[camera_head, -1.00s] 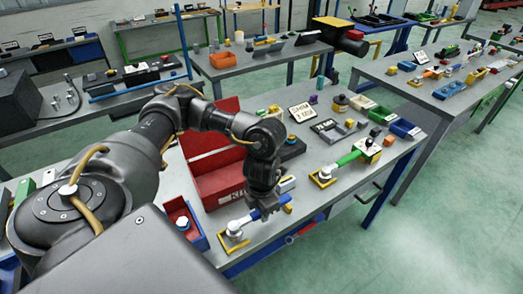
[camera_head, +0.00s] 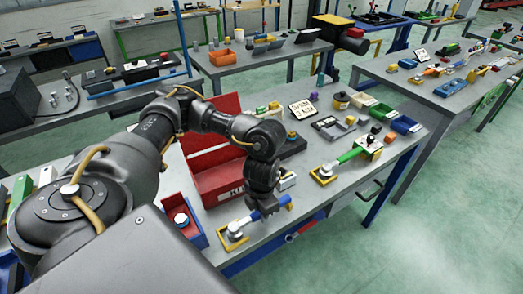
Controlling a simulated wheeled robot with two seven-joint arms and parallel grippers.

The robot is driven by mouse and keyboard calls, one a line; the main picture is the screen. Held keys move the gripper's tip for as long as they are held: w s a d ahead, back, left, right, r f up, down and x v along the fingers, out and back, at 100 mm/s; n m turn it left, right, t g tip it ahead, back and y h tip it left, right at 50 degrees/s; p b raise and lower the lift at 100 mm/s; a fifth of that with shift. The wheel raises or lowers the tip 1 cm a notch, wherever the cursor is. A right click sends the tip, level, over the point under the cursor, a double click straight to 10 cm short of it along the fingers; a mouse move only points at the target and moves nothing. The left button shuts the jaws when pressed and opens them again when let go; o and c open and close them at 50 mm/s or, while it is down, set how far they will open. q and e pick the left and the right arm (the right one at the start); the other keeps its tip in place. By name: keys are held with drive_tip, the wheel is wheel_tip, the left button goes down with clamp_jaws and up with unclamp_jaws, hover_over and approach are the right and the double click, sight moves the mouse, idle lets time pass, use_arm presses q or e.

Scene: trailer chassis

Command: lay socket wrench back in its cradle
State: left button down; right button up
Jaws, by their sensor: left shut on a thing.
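A blue-handled socket wrench (camera_head: 270,206) lies near the front edge of the grey bench. Its round metal head (camera_head: 234,229) is at a yellow cradle (camera_head: 231,243); I cannot tell whether it is fully seated. My left gripper (camera_head: 262,207) is at the blue handle from above and is shut on it; its fingers partly hide the handle. A second wrench with a green handle (camera_head: 349,156) lies further right, with its head at another yellow cradle (camera_head: 320,179). My right gripper is not in view.
A red open box (camera_head: 218,184) stands just behind my left gripper. A blue bin (camera_head: 197,236) holding a red-lined part is left of the yellow cradle. Small parts and trays (camera_head: 334,127) crowd the bench's back right. Bare bench lies between the two wrenches.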

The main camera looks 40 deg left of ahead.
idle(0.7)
use_arm(q)
drive_tip(key=c, duration=0.6)
unclamp_jaws()
drive_tip(key=shift+c, duration=0.2)
drive_tip(key=shift+r+p, duration=0.15)
drive_tip(key=shift+p, duration=0.15)
wheel_tip(320, 180, up, 8)
drive_tip(key=p, duration=0.7)
drive_tip(key=shift+p, duration=0.35)
